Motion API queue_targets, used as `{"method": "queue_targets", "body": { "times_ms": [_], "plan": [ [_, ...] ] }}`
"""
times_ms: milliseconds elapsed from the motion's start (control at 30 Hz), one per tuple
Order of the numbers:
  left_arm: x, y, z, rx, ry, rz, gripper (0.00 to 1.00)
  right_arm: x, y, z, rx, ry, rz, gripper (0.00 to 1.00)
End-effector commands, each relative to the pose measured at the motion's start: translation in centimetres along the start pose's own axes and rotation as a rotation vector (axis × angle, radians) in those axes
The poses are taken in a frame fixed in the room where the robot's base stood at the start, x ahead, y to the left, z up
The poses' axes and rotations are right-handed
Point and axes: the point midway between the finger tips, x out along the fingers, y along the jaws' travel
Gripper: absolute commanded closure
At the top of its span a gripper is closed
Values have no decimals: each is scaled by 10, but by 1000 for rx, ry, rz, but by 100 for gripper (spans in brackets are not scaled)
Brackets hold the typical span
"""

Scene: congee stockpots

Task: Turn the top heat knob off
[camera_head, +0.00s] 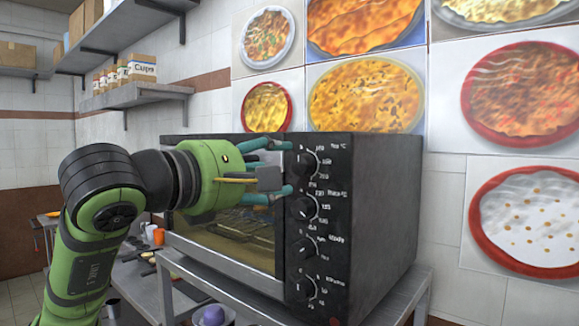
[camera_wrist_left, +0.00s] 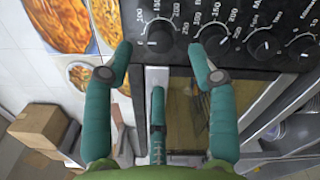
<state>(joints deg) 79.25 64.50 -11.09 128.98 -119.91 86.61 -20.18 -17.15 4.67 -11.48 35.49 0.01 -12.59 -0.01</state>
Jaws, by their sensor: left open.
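A black oven (camera_head: 375,200) has a vertical column of dark round knobs with white scale marks on its front. The top heat knob (camera_head: 304,165) is the highest; in the left wrist view, which is turned sideways, it is the leftmost knob (camera_wrist_left: 160,38). My left gripper (camera_head: 287,168), with teal fingers, is open in front of this knob. In the left wrist view its fingertips (camera_wrist_left: 160,50) lie on either side of the knob, with a third finger between and below. Whether any finger touches the knob I cannot tell. My right gripper is not in view.
The lower knobs (camera_head: 304,208) sit close beneath the top one. The oven stands on a metal table (camera_head: 405,290). Wall shelves (camera_head: 135,95) with boxes are at the left, and food posters (camera_head: 365,92) hang behind. A cardboard box (camera_wrist_left: 40,126) shows in the left wrist view.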

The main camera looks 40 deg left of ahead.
Motion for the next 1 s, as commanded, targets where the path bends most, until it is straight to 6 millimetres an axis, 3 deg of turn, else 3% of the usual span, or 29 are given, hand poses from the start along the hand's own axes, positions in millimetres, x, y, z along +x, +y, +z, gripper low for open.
{"method": "queue_targets", "body": {
  "times_ms": [100, 333, 1000],
  "plan": [
    [-26, 0, 0, 2, 2, 3, 42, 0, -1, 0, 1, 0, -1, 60],
    [-53, 0, 0, 0, 0, -1, 42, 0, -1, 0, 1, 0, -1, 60],
    [-58, -1, 1, -1, -1, -2, 42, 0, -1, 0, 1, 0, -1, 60]
  ]
}}
